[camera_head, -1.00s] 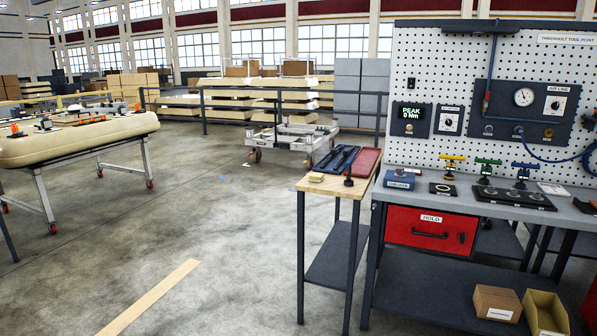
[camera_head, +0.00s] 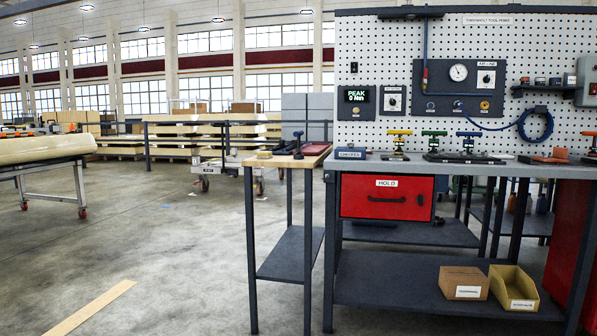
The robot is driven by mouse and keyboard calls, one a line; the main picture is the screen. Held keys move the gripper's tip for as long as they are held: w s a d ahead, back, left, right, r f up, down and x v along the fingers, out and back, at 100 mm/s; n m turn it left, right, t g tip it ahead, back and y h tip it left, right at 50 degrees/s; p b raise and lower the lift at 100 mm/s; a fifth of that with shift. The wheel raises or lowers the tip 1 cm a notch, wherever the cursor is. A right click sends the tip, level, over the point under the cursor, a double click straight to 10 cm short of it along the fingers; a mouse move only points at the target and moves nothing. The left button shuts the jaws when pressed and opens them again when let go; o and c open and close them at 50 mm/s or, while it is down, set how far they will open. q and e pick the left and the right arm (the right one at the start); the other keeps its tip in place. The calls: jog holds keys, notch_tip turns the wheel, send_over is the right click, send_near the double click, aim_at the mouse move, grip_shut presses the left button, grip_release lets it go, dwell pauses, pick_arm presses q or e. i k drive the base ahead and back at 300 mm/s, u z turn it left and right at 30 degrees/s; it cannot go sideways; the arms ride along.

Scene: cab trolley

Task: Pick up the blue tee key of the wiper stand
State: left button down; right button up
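The blue tee key (camera_head: 468,138) stands upright on the right of a row of three tee keys at the back of the grey workbench. The green tee key (camera_head: 434,139) is in the middle and the yellow tee key (camera_head: 399,138) is on the left. The blue key's shaft goes down to a dark flat stand (camera_head: 464,157) on the bench top; its lower end is hard to make out. Neither of my grippers is in view.
The grey workbench (camera_head: 508,168) has a red HOLD drawer (camera_head: 388,197) below. A narrow side table (camera_head: 281,161) adjoins on the left. A perforated panel (camera_head: 375,60) rises behind. Two boxes (camera_head: 463,282) sit on the lower shelf. Open floor lies left.

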aim_at(298, 155)
jog(key=z, duration=5.9)
jog(key=k, duration=0.8)
jog(key=u, duration=0.95)
jog(key=i, duration=0.25)
jog(key=u, duration=0.05)
